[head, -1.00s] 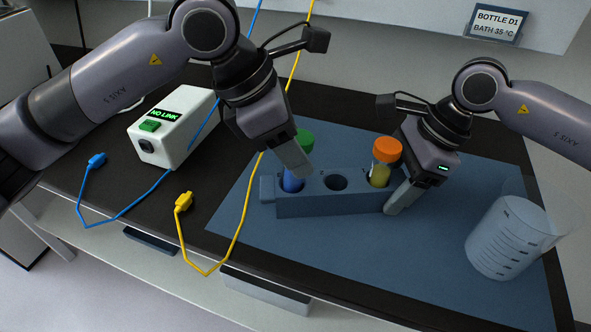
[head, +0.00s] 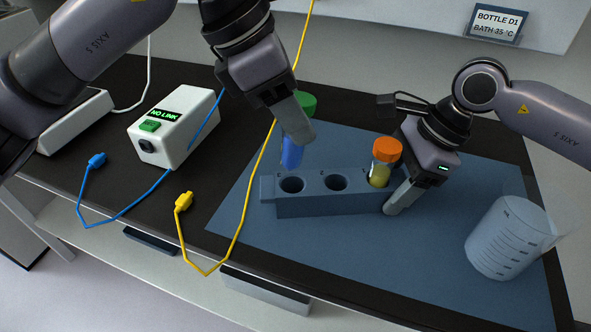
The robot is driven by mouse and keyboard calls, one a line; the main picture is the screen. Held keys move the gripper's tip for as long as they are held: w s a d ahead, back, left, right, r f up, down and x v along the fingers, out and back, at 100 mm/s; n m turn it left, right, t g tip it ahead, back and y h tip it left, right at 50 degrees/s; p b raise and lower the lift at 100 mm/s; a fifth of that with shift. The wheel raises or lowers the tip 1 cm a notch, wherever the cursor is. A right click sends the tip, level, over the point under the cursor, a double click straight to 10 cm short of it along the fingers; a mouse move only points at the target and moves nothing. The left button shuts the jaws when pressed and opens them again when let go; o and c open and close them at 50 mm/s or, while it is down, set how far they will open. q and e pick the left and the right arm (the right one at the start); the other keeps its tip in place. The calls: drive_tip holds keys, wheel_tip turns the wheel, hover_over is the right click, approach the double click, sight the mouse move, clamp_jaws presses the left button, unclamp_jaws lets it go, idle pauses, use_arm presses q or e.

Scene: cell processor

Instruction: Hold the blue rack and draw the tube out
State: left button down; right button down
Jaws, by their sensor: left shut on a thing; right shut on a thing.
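The blue rack (head: 330,204) stands on the blue mat. Its left and middle holes are empty. A tube with an orange cap (head: 386,150) and yellow contents sits in its right hole. My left gripper (head: 297,128) is shut on the green-capped tube (head: 291,153) with blue contents. The tube hangs slightly tilted above the left hole, its lower end clear of the rack; one finger hides part of it. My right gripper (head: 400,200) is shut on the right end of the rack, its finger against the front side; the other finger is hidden.
A clear graduated beaker (head: 508,238) stands at the right of the mat (head: 400,270). A white box reading NO LINK (head: 175,128) stands at the left.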

use_arm(q)
drive_tip(key=shift+r, duration=3.1)
use_arm(e)
drive_tip(key=shift+c, duration=1)
unclamp_jaws()
drive_tip(key=v, duration=1.2)
use_arm(q)
drive_tip(key=shift+s, duration=0.1)
use_arm(e)
drive_tip(key=shift+s, duration=0.1)
